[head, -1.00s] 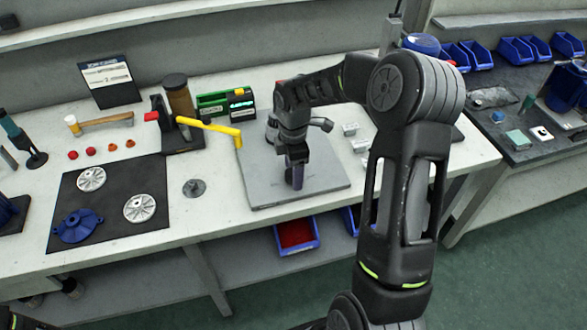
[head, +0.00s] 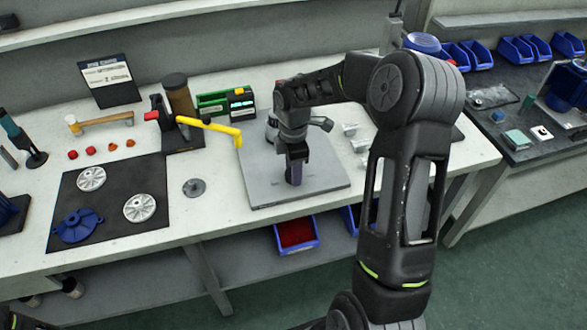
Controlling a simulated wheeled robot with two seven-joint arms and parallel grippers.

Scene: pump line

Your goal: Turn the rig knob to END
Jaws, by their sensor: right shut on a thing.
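The rig's grey base plate (head: 262,188) lies on the white bench in the middle of the head view. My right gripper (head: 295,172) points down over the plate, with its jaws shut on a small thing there. The rig knob cannot be made out; the gripper and wrist cover that spot. Its mark or setting cannot be read. My left gripper is not in view.
A yellow-handled tool (head: 210,127) reaches toward the plate from the left. A black mat (head: 110,202) carries two pale discs and a blue pump part (head: 77,226). A grey round part (head: 194,187) lies between mat and plate. Small grey fittings sit right of the gripper.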

